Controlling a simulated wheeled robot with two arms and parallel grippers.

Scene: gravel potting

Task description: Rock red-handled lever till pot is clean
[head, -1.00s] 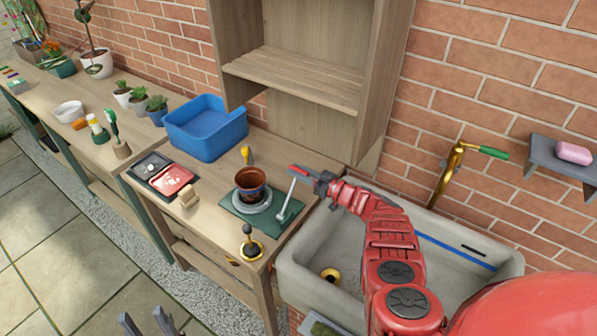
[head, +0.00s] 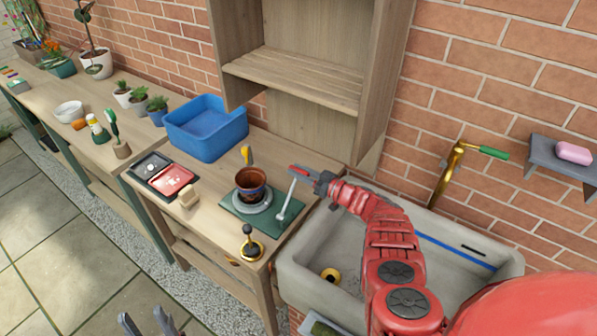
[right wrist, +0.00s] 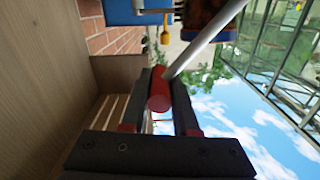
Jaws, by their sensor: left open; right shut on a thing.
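The terracotta pot (head: 250,186) with dark patches sits upright on a round grey support on the green base plate (head: 262,222). The lever, a pale metal rod (head: 287,200), rises from the right side of that base. My right gripper (head: 303,173) is shut on the lever's red handle at its top. In the right wrist view the red handle (right wrist: 159,92) lies between the fingers, with the rod running up and right, and the pot (right wrist: 208,22) shows partly at the top. My left gripper (head: 146,322) is open and empty at the bottom edge, over the paving.
A blue bin (head: 205,128) stands behind the pot. A tray with a red pad (head: 170,180), a tan block (head: 188,197) and a black-knobbed brass piece (head: 250,243) are near it. The stone sink (head: 450,255) and brass tap (head: 452,165) are at the right.

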